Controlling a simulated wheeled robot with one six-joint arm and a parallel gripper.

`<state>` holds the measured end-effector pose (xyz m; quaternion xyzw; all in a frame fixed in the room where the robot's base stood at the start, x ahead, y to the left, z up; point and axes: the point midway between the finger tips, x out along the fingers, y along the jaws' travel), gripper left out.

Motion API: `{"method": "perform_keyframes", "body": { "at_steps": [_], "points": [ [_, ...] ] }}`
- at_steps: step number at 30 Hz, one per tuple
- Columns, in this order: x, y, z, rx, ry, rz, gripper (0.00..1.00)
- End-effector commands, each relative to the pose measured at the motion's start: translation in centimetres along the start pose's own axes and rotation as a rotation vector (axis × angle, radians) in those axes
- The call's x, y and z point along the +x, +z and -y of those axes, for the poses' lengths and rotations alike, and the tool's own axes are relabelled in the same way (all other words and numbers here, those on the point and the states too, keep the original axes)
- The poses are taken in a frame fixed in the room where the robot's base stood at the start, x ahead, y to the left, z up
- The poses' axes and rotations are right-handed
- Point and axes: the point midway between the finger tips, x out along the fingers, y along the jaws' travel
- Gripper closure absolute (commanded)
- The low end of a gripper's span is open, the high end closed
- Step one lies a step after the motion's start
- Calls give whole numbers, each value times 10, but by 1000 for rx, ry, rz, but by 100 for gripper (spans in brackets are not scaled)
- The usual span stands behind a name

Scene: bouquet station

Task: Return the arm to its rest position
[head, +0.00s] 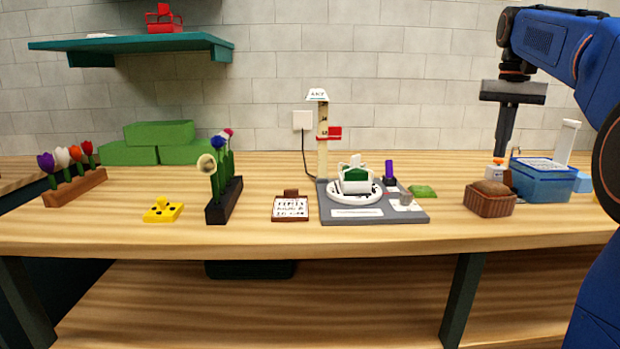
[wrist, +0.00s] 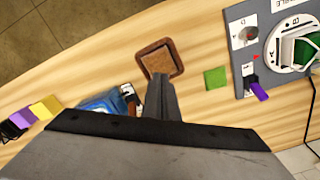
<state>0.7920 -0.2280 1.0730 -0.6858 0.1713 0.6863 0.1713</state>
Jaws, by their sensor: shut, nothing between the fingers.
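My gripper (head: 503,143) hangs at the right of the head view, pointing down from my blue arm. It is above the right part of the wooden table (head: 270,238), near the blue box and the brown basket (head: 490,203). In the wrist view my gripper (wrist: 161,80) is shut and its fingers overlap the near edge of the brown basket (wrist: 160,57). Nothing shows between the fingers. The height of the fingertips above the table is hard to tell.
A blue box (head: 543,184) and small bottle stand at the right. A grey station board (head: 400,217) holds a white dish and green piece. A green pad (head: 422,191) lies beside it. Flower racks (head: 224,200) and a yellow block (head: 163,211) stand left. A teal shelf (head: 130,44) hangs above.

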Motion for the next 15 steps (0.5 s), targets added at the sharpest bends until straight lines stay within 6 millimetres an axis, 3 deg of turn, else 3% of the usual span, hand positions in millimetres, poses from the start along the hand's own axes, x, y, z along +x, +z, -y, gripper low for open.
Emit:
{"method": "perform_keyframes", "body": {
  "at_steps": [10, 15],
  "points": [
    [1, 5, 1, -6, -1, -5, 100],
    [12, 34, 8, -47, -7, -37, 100]
  ]
}}
